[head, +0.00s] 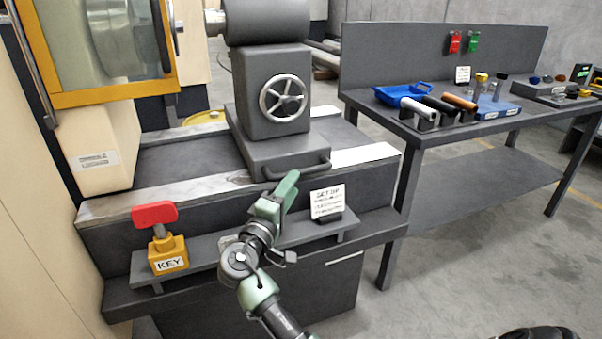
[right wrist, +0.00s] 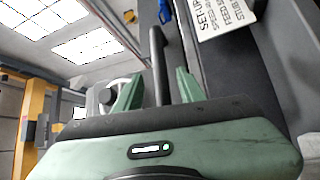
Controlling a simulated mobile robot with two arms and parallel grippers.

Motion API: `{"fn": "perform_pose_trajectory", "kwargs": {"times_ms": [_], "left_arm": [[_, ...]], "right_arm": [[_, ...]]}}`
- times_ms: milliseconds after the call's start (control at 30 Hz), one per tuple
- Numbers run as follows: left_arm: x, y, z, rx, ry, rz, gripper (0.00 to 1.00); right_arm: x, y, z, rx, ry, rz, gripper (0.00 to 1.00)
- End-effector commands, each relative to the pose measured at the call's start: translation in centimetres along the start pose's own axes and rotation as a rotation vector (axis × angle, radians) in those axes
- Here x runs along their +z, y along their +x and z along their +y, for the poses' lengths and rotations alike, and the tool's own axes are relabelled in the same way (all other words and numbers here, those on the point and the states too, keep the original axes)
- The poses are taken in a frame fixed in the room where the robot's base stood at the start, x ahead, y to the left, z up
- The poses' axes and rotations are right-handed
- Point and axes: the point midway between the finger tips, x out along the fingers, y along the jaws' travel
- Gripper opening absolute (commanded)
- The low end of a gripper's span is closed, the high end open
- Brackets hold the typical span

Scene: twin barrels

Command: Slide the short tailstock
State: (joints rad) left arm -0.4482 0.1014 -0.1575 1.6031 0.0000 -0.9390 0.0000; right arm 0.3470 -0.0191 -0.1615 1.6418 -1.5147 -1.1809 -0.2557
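The tailstock (head: 275,105) is a dark grey block with a spoked handwheel (head: 284,98) and a thick barrel (head: 265,20) on top. It stands on the lathe bed (head: 185,160). A dark bar handle (head: 305,168) sticks out from the front of its base. My right gripper (head: 281,190) is just in front of the base, by the handle. In the right wrist view, its green fingers (right wrist: 160,82) are apart, with a dark bar (right wrist: 157,55) between them and gaps visible at both sides. My left gripper is not in view.
A front shelf carries a yellow KEY block (head: 168,254) with a red-handled key (head: 154,214), and a set-up card (head: 327,201). A workbench (head: 400,110) with a blue tray (head: 402,94) and several small parts stands at right. The yellow-framed door (head: 110,97) is at left.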

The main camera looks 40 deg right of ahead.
Motion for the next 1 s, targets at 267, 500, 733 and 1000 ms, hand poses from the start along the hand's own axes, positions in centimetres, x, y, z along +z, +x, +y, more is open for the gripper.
{"fn": "perform_pose_trajectory", "kwargs": {"times_ms": [267, 500, 733, 1000], "left_arm": [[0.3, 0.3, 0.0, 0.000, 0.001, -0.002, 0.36], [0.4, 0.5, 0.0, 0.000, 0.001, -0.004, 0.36], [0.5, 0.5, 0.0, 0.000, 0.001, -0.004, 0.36], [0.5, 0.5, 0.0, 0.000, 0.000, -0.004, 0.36]], "right_arm": [[0.1, 4.6, 0.0, 0.000, 0.001, -0.002, 0.40], [0.1, 6.2, -0.1, -0.002, 0.001, -0.001, 0.40], [0.1, 6.2, -0.1, -0.003, 0.002, 0.000, 0.40], [0.1, 6.2, -0.1, -0.003, 0.002, 0.000, 0.00]]}}
